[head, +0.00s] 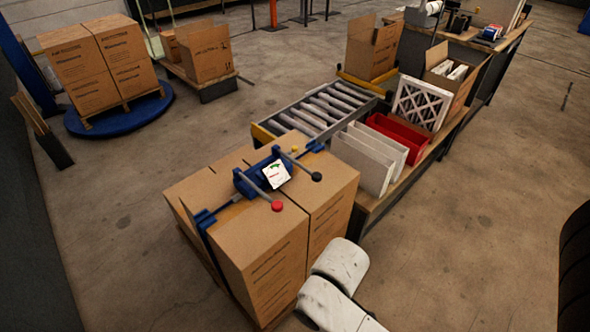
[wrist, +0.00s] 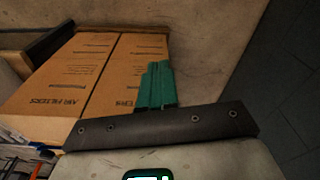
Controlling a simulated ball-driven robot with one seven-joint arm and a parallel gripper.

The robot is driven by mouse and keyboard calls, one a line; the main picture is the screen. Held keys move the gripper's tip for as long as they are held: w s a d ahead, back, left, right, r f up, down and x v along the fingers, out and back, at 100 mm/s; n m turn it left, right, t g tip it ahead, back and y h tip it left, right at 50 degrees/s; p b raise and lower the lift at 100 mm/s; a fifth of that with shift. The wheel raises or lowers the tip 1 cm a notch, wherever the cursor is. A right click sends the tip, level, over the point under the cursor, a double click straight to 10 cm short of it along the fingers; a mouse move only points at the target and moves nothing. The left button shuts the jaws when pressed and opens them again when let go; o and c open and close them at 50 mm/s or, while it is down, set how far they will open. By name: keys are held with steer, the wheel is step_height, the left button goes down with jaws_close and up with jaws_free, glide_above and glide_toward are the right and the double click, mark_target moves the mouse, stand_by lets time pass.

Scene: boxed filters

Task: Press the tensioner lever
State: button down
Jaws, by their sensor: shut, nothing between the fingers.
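A blue strapping tool (head: 250,182) lies on top of the strapped cartons in the head view. It has one lever with a red knob (head: 277,206) and another with a black knob (head: 316,176). I cannot tell for certain which is the tensioner lever. A white label with a red and green mark covers part of the tool. My gripper (wrist: 158,82) shows in the wrist view as green fingers closed together with nothing between them. It is beside printed filter cartons (wrist: 90,75), apart from the tool, which is not seen there. The head view shows only my white arm at the bottom.
The cartons (head: 262,255) stand at the end of a roller conveyor (head: 322,107). White filter panels (head: 362,160) and a red bin (head: 398,136) are on the bench to the right. A carton stack (head: 100,65) sits on a blue turntable (head: 118,116).

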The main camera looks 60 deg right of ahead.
steer(key=w+d+n+y, duration=0.15)
steer(key=w+n, duration=0.25)
steer(key=w, duration=0.6)
step_height(320, 180, up, 17)
steer(key=n+g+h+p, duration=0.1)
steer(key=n+h+p, duration=0.1)
steer(key=n, duration=0.9)
glide_above(317, 175)
steer(key=shift+d+f+y, duration=0.1)
steer(key=shift+y, duration=0.15)
step_height(317, 175, down, 14)
